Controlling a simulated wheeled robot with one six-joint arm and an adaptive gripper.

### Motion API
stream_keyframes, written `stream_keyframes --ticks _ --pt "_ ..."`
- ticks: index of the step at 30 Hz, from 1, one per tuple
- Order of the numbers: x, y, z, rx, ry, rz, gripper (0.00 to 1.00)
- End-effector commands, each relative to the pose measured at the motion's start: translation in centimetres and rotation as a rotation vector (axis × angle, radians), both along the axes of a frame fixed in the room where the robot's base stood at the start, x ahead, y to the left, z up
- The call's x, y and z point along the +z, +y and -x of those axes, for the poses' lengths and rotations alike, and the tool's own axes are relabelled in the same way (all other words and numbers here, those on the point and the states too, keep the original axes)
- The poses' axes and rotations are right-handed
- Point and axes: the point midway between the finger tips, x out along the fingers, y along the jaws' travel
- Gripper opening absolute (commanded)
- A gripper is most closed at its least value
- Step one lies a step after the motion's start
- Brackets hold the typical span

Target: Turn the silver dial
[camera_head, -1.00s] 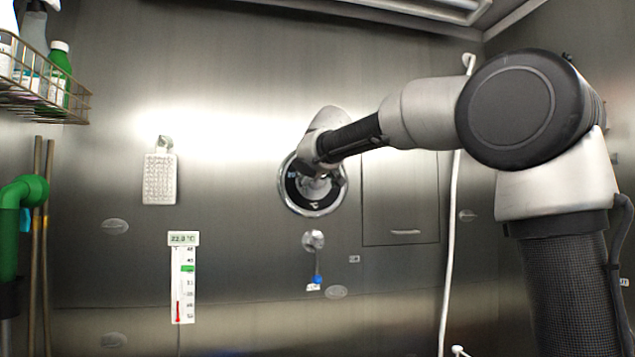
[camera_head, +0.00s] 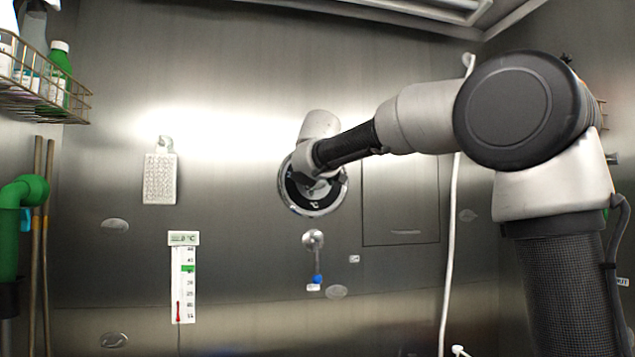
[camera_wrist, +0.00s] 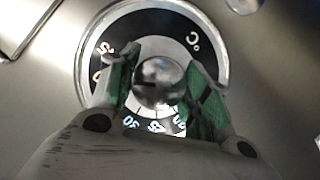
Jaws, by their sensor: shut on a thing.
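The silver dial (camera_wrist: 160,82) is a round shiny knob at the middle of a black ring with white numbers and a °C mark (camera_wrist: 193,38). In the wrist view my gripper (camera_wrist: 162,88) has one green-padded finger on each side of the knob and is shut on it. In the head view the black ring with its chrome rim (camera_head: 318,208) sits on the steel wall. My gripper (camera_head: 312,180) covers the ring's upper middle there, so the knob itself is mostly hidden.
A thermometer gauge (camera_head: 183,285) with a green marker and a red column hangs lower left. A small lever with a blue tip (camera_head: 316,262) is just below the dial. A white hose (camera_head: 450,240) hangs on the right. A wire shelf with bottles (camera_head: 45,100) is at upper left.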

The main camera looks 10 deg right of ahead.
Motion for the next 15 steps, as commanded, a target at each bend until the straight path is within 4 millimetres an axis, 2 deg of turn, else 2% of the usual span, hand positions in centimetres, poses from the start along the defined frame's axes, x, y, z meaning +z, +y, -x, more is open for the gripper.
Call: stream_keyframes --ticks 15 --pt "-0.14 -0.05 0.02 -0.001 0.002 0.439 0.23"
